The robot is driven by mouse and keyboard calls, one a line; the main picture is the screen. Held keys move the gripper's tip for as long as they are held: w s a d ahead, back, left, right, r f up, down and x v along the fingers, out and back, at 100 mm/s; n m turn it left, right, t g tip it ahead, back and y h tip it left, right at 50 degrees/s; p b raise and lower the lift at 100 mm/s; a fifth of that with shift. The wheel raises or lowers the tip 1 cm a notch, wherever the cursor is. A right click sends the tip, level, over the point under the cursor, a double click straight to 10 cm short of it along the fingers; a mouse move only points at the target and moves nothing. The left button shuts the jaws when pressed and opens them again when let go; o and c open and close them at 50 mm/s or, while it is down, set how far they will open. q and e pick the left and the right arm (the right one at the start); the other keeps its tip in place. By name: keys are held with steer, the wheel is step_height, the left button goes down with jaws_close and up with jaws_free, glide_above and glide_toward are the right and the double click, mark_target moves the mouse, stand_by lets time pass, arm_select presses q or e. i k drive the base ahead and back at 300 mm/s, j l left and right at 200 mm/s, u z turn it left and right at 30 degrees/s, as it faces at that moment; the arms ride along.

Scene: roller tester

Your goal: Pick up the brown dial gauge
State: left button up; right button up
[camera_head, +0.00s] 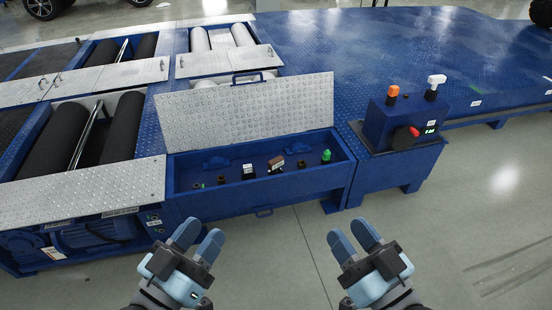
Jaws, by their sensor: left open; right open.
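A small brown box-shaped item (276,162), which looks like the brown dial gauge, stands in the open blue tray (234,204), right of its middle. A dark part shows below it. A white-topped item (248,170) stands to its left and a green-topped item (326,156) to its right. My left gripper (197,238) is open and empty, in front of the tray and below it in the picture. My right gripper (354,239) is open and empty, in front of the tray's right end. Both are apart from the gauge.
The tray's silver tread-plate lid (246,110) stands raised behind it. A blue control box (393,122) with orange and white knobs and a red part stands to the right. Black rollers (110,128) lie at left. The grey floor (480,220) in front is clear.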

mark_target(274, 164)
steer(key=i+j+z, duration=0.1)
steer(key=i+j, duration=0.4)
steer(key=j, duration=0.15)
steer(key=i+j, duration=0.25)
steer(key=i, duration=0.2)
steer(key=i+j, duration=0.3)
steer(key=i, duration=0.2)
steer(key=l+z, duration=0.05)
